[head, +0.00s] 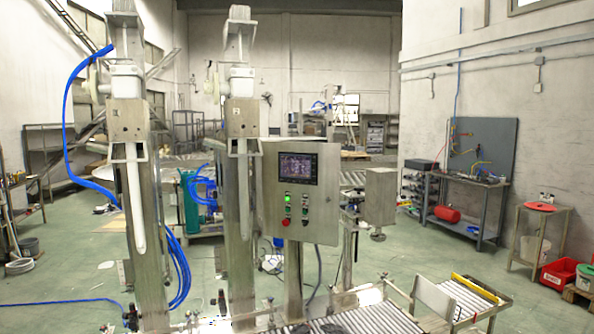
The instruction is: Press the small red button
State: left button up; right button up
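A grey metal control box (325,222) stands on a post near the middle of the head view, with its front facing me. A dark screen (298,168) is in its upper part. Below the screen, a red button (286,222) sits at the lower left of a small group of controls. A lit green button (287,197) is above it, with another tiny control between them that is too small to make out. Dark knobs (305,210) are to the right. Nothing covers the red button. Neither of my grippers shows in the view.
Two tall metal columns with white lances (133,200) (243,190) stand left of the box. A roller conveyor (370,320) crosses the bottom in front. A grey block on an arm (380,196) stands close right of the box. Green floor (420,260) is open at right.

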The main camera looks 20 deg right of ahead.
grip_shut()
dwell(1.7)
